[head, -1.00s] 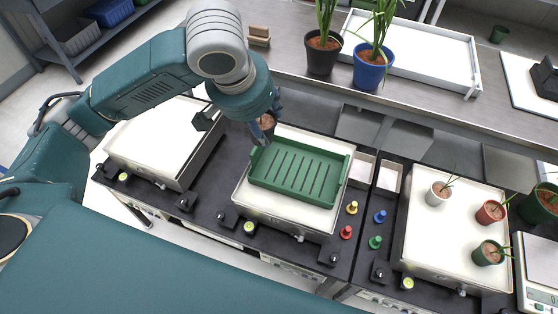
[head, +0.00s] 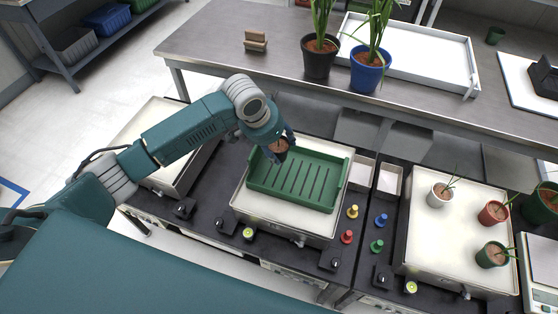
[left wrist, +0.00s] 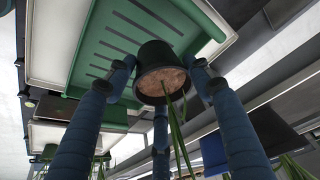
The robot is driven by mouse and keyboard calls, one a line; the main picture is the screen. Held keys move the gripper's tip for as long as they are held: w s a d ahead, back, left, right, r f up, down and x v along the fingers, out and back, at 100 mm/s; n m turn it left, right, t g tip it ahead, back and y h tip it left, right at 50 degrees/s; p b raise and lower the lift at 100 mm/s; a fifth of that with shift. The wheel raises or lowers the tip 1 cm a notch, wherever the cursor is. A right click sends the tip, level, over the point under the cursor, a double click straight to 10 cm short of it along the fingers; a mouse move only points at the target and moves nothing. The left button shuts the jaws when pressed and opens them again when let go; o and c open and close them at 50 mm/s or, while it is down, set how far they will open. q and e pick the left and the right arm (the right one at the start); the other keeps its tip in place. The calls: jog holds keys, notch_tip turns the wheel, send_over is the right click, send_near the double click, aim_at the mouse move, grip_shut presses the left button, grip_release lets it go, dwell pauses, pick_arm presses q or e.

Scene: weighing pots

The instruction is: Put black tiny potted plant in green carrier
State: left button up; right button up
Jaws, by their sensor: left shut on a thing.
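My left gripper (head: 280,143) is shut on the black tiny potted plant (head: 281,150), above the back left part of the green carrier (head: 343,178). In the left wrist view the black pot (left wrist: 157,50) sits between the blue fingers of the gripper (left wrist: 160,85), with brown soil and green leaves showing. The green carrier (left wrist: 110,40) lies behind the pot in that view. In the head view the carrier rests on a white-topped scale (head: 243,203). Whether the pot touches the carrier I cannot tell. My right gripper is not in view.
Small white (head: 440,191), red (head: 492,213) and green (head: 491,256) pots stand on the right scale. Larger black (head: 319,62) and blue (head: 368,73) pots stand on the back bench. Coloured weights, such as a yellow one (head: 352,212), stand right of the carrier.

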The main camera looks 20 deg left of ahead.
aim_at(276, 149)
pick_arm(q)
notch_tip(276, 149, down, 3)
jog(key=shift+f, duration=2.1)
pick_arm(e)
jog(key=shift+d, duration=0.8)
pick_arm(q)
jog(key=o, duration=1.2)
jog(key=shift+f, duration=0.1)
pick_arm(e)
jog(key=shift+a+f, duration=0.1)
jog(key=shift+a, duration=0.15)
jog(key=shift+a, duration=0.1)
pick_arm(q)
jog(key=v, duration=1.2)
jog(key=shift+r, duration=0.2)
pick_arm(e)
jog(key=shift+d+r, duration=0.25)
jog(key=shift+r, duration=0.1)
